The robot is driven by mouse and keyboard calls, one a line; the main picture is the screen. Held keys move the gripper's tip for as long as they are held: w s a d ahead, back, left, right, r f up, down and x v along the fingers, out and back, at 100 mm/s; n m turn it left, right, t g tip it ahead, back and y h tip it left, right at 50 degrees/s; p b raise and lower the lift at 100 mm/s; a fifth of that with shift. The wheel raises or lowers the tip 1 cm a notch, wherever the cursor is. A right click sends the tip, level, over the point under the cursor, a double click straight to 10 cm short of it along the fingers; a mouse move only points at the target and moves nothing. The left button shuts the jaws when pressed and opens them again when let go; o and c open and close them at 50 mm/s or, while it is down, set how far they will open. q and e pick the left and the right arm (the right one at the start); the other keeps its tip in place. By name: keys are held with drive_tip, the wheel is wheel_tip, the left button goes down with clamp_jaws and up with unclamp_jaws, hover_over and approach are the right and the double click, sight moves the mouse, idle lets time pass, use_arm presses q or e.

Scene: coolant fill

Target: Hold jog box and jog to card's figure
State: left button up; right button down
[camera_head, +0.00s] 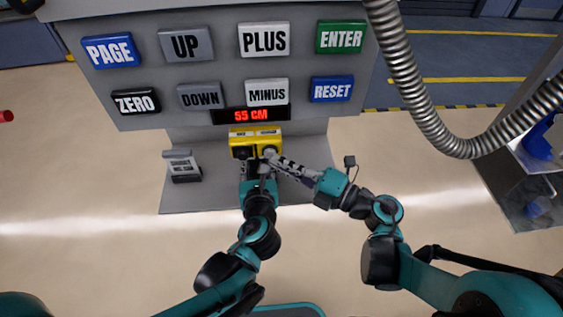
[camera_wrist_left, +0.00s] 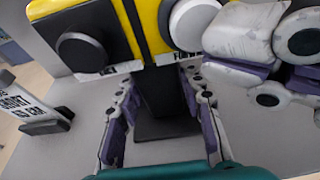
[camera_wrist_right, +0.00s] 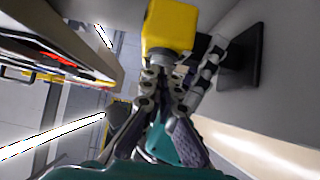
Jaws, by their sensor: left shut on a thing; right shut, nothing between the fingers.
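The yellow jog box (camera_head: 243,138) stands below the red display (camera_head: 251,115), which reads 55 CM. It has a black round button (camera_wrist_left: 80,52) and a pale round button (camera_wrist_left: 193,22). My left gripper (camera_head: 258,170) is shut on the jog box's black stem (camera_wrist_left: 163,95), under the yellow body. My right gripper (camera_head: 273,157) is shut and empty, its tips at the pale button. In the right wrist view its fingertips (camera_wrist_right: 168,74) appear to touch the button; the exact contact is hidden. The card (camera_head: 180,158) stands on the shelf to the left, its figure too small to read surely.
A grey panel of large labelled buttons, including MINUS (camera_head: 266,92) and RESET (camera_head: 331,89), rises behind the box. A grey ribbed hose (camera_head: 425,105) hangs at the right. The shelf (camera_head: 205,198) is bare between card and left gripper.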

drive_tip(key=shift+w, duration=1)
use_arm(q)
drive_tip(key=shift+s, duration=0.1)
idle(0.7)
use_arm(e)
drive_tip(key=v, duration=1)
idle(0.4)
use_arm(q)
drive_tip(key=o, duration=1.1)
